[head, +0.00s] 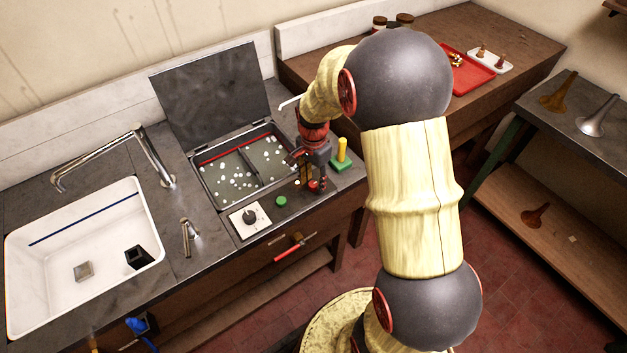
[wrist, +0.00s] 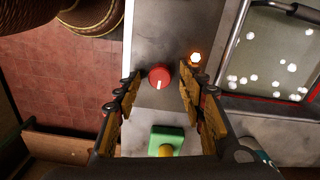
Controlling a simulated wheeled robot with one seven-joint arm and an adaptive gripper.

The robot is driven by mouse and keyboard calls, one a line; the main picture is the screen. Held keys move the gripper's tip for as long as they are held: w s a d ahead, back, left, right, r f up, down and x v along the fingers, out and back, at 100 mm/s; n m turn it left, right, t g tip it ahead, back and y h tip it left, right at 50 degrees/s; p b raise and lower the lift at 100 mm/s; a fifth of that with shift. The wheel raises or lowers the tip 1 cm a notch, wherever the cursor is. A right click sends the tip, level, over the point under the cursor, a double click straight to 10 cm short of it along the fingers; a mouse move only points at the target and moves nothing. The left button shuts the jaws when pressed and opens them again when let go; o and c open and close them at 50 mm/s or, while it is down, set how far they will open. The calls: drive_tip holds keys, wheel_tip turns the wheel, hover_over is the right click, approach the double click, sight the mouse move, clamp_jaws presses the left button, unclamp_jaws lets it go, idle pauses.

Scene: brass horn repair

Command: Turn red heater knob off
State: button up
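The red heater knob (wrist: 159,77) is a round knob with a white mark, on the grey counter top. In the wrist view it lies between my gripper's (wrist: 158,90) two open fingers, and no finger visibly touches it. In the head view my gripper (head: 311,184) is over the counter at the right of the sunken tank, and the red knob (head: 314,185) shows partly behind the fingers. The tank (head: 205,197) holds liquid with white bubbles or bits and has its dark lid raised.
A green block with a yellow post (head: 342,160) stands just right of my gripper. A green button (head: 281,201) and a black dial on a white plate (head: 250,219) sit along the counter front. A red-handled drawer pull (head: 290,250) is below. A white sink (head: 90,270) is at left.

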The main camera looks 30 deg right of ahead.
drive_tip(key=shift+c, duration=1.1)
drive_tip(key=c, duration=0.8)
drive_tip(key=shift+n, duration=0.3)
drive_tip(key=n+p, duration=0.2)
drive_tip(key=shift+r+n, duration=0.15)
drive_tip(key=shift+n, duration=0.25)
drive_tip(key=n+p, duration=0.2)
drive_tip(key=n, duration=0.3)
drive_tip(key=shift+w, duration=0.1)
drive_tip(key=n+p, duration=0.1)
drive_tip(key=n, duration=0.4)
drive_tip(key=shift+p, duration=0.3)
drive_tip(key=shift+a+n+p, duration=0.1)
drive_tip(key=shift+n+p, duration=0.45)
drive_tip(key=shift+n, duration=1.75)
